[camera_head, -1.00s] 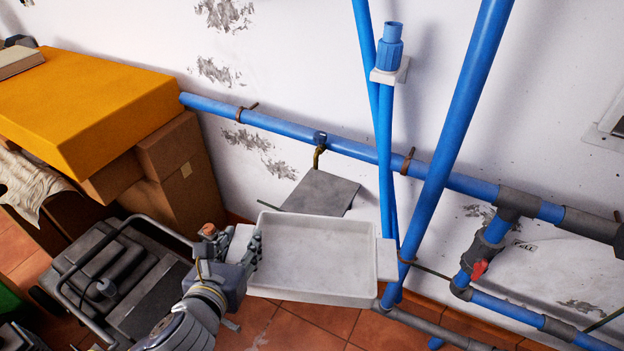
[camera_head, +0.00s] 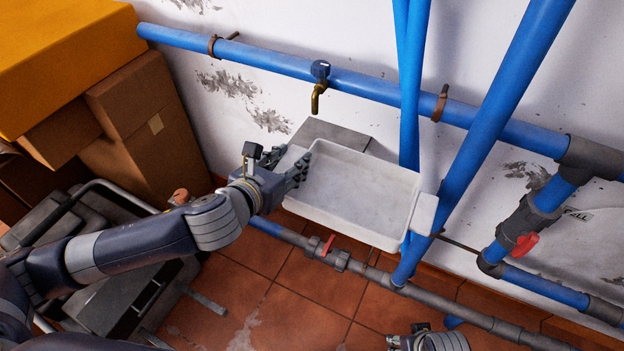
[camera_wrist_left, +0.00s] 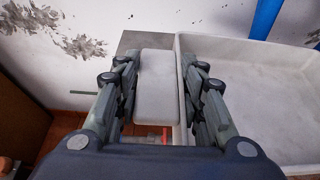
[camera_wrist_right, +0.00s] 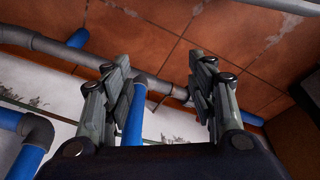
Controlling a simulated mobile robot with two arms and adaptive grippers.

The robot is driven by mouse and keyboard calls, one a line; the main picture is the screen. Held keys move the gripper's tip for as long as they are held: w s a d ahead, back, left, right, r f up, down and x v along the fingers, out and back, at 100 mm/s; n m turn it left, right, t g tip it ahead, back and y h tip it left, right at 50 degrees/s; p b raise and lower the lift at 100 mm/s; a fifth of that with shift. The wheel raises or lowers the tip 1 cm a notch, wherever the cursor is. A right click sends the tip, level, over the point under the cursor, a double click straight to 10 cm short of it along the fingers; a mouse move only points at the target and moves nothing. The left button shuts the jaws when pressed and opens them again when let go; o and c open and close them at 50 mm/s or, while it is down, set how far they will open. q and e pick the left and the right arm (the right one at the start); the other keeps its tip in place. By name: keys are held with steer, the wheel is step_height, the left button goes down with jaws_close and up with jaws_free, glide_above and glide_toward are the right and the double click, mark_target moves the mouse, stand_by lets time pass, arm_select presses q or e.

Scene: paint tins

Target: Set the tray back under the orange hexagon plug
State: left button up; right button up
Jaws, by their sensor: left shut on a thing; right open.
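The white shallow tray (camera_head: 350,195) has a flat handle at each end and looks empty. My left gripper (camera_head: 298,172) is shut on its left handle (camera_wrist_left: 157,85). The tray is held in the air below the brass tap (camera_head: 318,98), close to the wall; its right handle is near the sloping blue pipe, and I cannot tell if they touch. My right gripper (camera_head: 410,338) shows at the bottom edge; in its wrist view (camera_wrist_right: 160,72) the fingers are open and empty. A small orange-brown knob (camera_head: 180,196) shows beside my left forearm; I cannot tell whether it is the hexagon plug.
Blue pipes (camera_head: 480,130) run along and in front of the wall. A low pipe with a red-handled valve (camera_head: 328,246) crosses below the tray. Cardboard boxes (camera_head: 140,105) and a dark machine with a tubular frame (camera_head: 135,290) stand left. Tiled floor (camera_head: 300,300) is open in front.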

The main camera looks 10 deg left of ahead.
arm_select(q)
steer(key=w+f+b, duration=0.1)
steer(key=w+a+f+b, duration=0.1)
steer(key=f, duration=0.1)
steer(key=shift+w+f, duration=0.15)
arm_select(e)
steer(key=shift+d+r, duration=0.1)
steer(key=shift+r, duration=2.6)
